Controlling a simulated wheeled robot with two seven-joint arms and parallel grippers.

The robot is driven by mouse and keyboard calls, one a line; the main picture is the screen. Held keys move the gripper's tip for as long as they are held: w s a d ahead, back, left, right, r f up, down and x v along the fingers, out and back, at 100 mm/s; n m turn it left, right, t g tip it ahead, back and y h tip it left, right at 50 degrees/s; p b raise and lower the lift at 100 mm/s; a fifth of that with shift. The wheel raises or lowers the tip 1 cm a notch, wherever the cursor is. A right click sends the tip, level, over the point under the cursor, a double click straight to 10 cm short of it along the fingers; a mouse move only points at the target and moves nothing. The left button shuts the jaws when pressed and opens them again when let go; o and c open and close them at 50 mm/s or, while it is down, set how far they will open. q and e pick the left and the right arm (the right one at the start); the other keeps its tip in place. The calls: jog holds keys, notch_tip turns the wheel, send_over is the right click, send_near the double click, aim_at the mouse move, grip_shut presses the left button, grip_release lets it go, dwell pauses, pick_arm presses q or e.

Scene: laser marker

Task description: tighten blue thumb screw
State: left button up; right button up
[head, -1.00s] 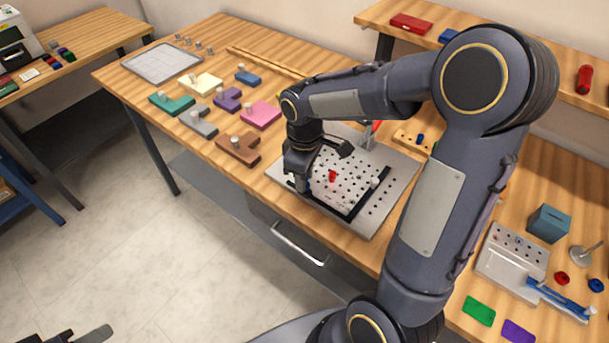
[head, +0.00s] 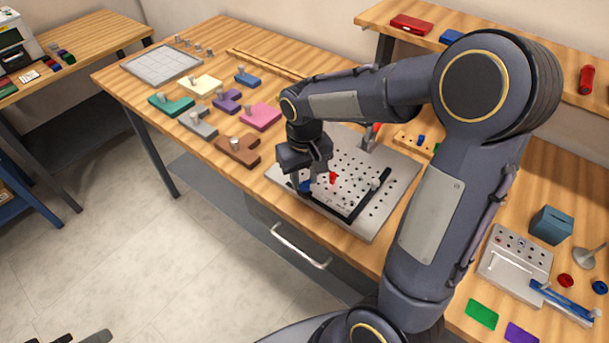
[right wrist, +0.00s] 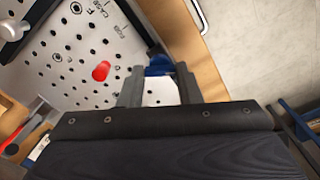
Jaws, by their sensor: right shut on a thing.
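The blue thumb screw (head: 305,187) is at the near left corner of the metal hole plate (head: 398,180), beside the black L-shaped bar (head: 350,211). My right gripper (head: 312,185) points down there and is shut on the screw. In the right wrist view the screw (right wrist: 159,66) shows as a blue patch between the two grey fingertips (right wrist: 160,84), partly hidden by them. A red piece (head: 333,178) stands on the plate, apart from the gripper. A dark part, likely my left gripper (head: 88,338), barely shows at the bottom left edge; its jaws are unclear.
A toggle clamp with a red handle (head: 374,132) stands at the plate's back. Coloured knobbed blocks, including a brown one (head: 238,150), lie to the left. A grey fixture (head: 515,255) and a teal box (head: 551,224) are at the right. The table's front edge is close to the plate.

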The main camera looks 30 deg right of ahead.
aim_at(305, 182)
jog(key=shift+m, duration=0.3)
jog(key=o, duration=1)
notch_tip(305, 182, up, 8)
jog(key=shift+f, duration=0.1)
jog(key=shift+s, duration=0.1)
dwell(0.4)
jog(key=s+a+t+y, duration=0.1)
jog(key=s+t, duration=0.1)
jog(key=s, duration=0.3)
jog(key=s+a+t+y, duration=0.1)
jog(key=s+a, duration=0.1)
jog(key=s, duration=0.4)
jog(key=s+a+t+y, duration=0.1)
jog(key=s+t, duration=0.1)
jog(key=s, duration=0.4)
jog(key=shift+a+f+t+y, duration=0.15)
jog(key=shift+f+t+y, duration=0.15)
jog(key=shift+y, duration=0.1)
